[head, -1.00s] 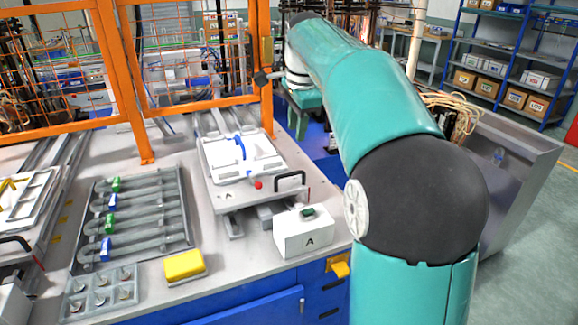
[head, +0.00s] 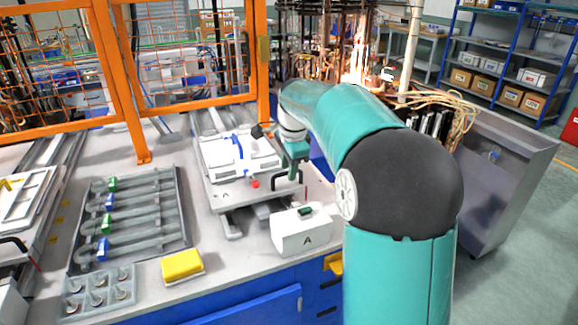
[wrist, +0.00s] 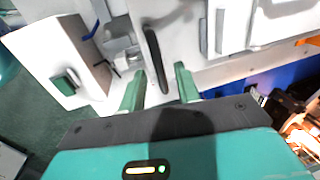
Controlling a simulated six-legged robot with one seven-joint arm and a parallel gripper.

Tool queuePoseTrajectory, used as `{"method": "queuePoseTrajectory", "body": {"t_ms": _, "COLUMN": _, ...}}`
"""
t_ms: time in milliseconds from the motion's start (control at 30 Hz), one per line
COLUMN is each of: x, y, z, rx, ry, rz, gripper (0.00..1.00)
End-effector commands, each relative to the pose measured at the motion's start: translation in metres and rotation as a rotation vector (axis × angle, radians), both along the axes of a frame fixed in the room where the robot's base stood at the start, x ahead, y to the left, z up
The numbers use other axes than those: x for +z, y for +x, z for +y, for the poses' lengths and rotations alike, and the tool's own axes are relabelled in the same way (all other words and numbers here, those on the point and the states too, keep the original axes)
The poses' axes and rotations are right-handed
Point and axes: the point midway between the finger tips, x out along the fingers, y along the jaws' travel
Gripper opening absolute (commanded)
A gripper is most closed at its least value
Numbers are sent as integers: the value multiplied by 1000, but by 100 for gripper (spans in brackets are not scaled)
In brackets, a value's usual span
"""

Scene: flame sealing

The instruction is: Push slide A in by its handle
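Slide A (head: 232,193) is a pale plate on rails in the middle of the bench, carrying a white fixture with a blue strip. Its black bar handle (head: 275,183) stands at the plate's right front edge. My gripper (head: 294,176) is just above and beside this handle in the head view. In the wrist view, the handle (wrist: 155,58) runs lengthwise ahead of and between the two green fingertips. My gripper (wrist: 159,80) is open there, with gaps to the handle on both sides. No contact is visible. The fingertips are partly hard to see in the head view.
A white box marked A with a green button (head: 302,231) stands right in front of the handle. A yellow block (head: 182,265), a grey tray of tubes (head: 180,222) and an orange fence (head: 143,150) are around the slide. Sparks (head: 355,65) glow behind.

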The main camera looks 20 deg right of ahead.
Motion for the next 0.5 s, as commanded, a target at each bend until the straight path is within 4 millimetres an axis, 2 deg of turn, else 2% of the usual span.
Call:
{"method": "queuePoseTrajectory", "body": {"t_ms": 200, "x": 0, "y": 0, "z": 0, "rx": 0, "ry": 0, "rz": 0, "gripper": 31}}
{"method": "queuePoseTrajectory", "body": {"t_ms": 367, "x": 0, "y": 0, "z": 0, "rx": 0, "ry": 0, "rz": 0, "gripper": 0}}
{"method": "queuePoseTrajectory", "body": {"t_ms": 500, "x": 0, "y": 0, "z": 0, "rx": 1, "ry": 0, "rz": 0, "gripper": 0}}
